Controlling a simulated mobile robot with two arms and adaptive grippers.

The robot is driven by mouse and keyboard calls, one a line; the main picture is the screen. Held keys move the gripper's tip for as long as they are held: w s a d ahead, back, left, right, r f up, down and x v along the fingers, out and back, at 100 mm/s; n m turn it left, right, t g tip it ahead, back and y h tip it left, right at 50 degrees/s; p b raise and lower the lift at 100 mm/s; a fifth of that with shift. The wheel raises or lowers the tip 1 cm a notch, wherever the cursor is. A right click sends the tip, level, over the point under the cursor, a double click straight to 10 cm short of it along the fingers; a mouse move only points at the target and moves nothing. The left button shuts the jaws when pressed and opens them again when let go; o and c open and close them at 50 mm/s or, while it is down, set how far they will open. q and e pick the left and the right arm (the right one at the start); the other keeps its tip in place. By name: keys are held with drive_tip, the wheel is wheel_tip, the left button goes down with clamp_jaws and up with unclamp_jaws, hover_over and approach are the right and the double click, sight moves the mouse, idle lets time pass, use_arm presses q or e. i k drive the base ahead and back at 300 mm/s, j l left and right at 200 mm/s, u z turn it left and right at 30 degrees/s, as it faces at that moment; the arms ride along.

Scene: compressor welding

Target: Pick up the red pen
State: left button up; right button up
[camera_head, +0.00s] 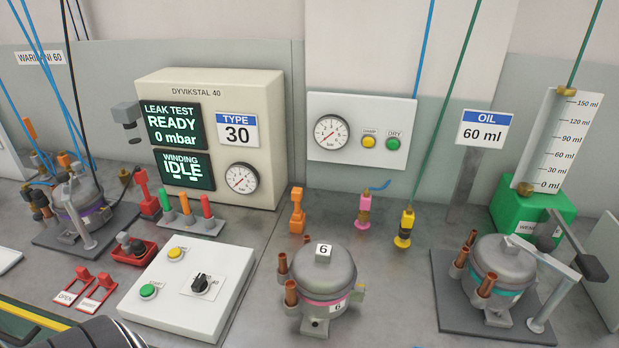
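A red pen (207,207) stands upright at the right end of a small grey holder (196,229), in the middle left of the head view. An orange pen (186,204) and a green pen (167,203) stand to its left in the same holder. The lower end of the red pen is hidden in the holder. Neither gripper shows. A dark rounded shape (85,335) at the bottom left edge looks like part of my arm, but no fingers are visible on it.
A white control box (187,289) stands in front of the pens, and the leak test cabinet (272,110) stands behind. A red tray (133,252) and a red clamp-like thing (146,193) are to the left. A grey compressor (324,272) stands to the right.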

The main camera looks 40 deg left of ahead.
sight(205, 204)
drive_tip(key=u, duration=1.9)
